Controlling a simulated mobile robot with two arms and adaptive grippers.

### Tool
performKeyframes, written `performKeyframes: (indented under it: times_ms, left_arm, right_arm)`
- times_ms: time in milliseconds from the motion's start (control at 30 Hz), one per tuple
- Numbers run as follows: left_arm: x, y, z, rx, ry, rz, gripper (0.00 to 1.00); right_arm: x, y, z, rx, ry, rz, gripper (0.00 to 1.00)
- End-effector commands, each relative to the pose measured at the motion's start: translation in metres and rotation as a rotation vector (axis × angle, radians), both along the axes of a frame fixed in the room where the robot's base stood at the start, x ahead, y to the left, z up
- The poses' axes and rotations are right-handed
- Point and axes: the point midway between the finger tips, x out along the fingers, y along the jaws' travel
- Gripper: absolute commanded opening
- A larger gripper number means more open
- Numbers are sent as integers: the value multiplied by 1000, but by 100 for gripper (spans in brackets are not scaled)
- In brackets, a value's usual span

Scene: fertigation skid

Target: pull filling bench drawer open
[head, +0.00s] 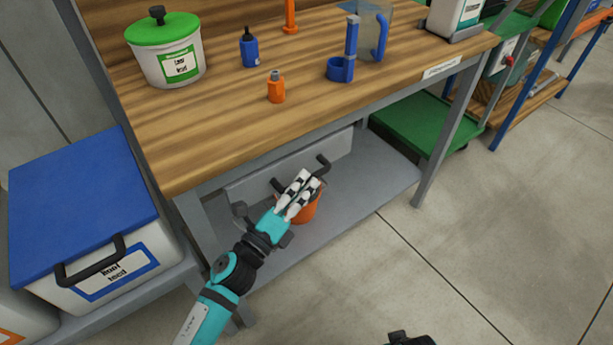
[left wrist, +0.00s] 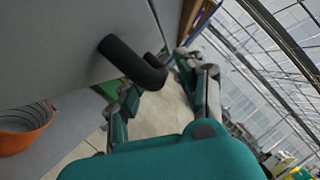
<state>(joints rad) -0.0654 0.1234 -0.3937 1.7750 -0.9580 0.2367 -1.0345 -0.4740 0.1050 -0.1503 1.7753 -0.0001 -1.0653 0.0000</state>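The drawer front (head: 243,183) is a light grey panel under the wooden bench top and looks closed. It carries a dark bar handle (head: 322,163), partly hidden behind my left gripper. My left gripper (head: 308,181) is at the handle, with its white fingers pointing up and right. In the left wrist view, the black handle (left wrist: 128,57) comes off the grey panel beside the near left finger. The fingers (left wrist: 172,88) stand apart with floor showing between them. I cannot tell whether they touch the handle. A dark part of my right gripper (head: 411,339) barely shows at the bottom edge.
An orange bucket (head: 305,210) stands on the lower shelf (head: 375,170) behind my left gripper; it also shows in the left wrist view (left wrist: 25,130). A blue-lidded box (head: 85,200) is at left. The bench top (head: 215,125) holds several containers. The floor at right is clear.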

Motion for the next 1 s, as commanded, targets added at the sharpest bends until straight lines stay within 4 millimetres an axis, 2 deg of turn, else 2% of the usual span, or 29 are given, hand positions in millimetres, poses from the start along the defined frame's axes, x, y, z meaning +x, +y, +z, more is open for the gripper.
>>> performKeyframes:
  times_ms: [200, 500, 800, 1000]
  left_arm:
    - [16, -11, 4, 0, 1, 1, 38]
    - [17, -12, 4, 0, 1, 1, 38]
    - [17, -12, 4, 0, 1, 1, 0]
    - [17, -12, 4, 0, 1, 1, 0]
  right_arm:
    - [-1, 0, -4, 0, 1, 0, 71]
    - [-1, 0, -4, 1, 1, 1, 71]
    - [-1, 0, -4, 1, 1, 1, 71]
    - [-1, 0, -4, 1, 1, 1, 71]
